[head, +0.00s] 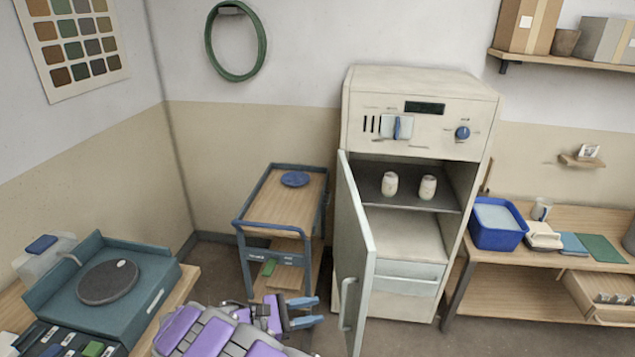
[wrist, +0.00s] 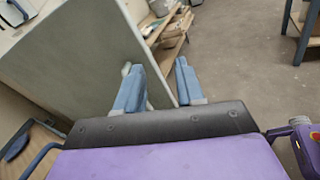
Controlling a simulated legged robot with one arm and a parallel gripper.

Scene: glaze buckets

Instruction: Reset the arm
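My gripper (head: 304,312) shows at the bottom of the head view, in front of the trolley and left of the open cabinet door. In the wrist view my gripper (wrist: 163,88) has its two blue fingers apart with nothing between them. The purple and grey arm behind it stretches low across the bottom of the head view. The cabinet door (head: 356,262) stands open close to the right of the gripper; it also shows large in the wrist view (wrist: 75,65), behind the left finger. I cannot tell whether they touch.
The cream cabinet (head: 420,85) holds two pale jars (head: 390,184) on its shelf. A trolley (head: 262,205) with a blue dish (head: 295,179) stands left. A bench (head: 560,255) with a blue tub (head: 498,238) is at right. A potter's wheel (head: 108,281) sits at left. Open floor shows in the wrist view (wrist: 245,70).

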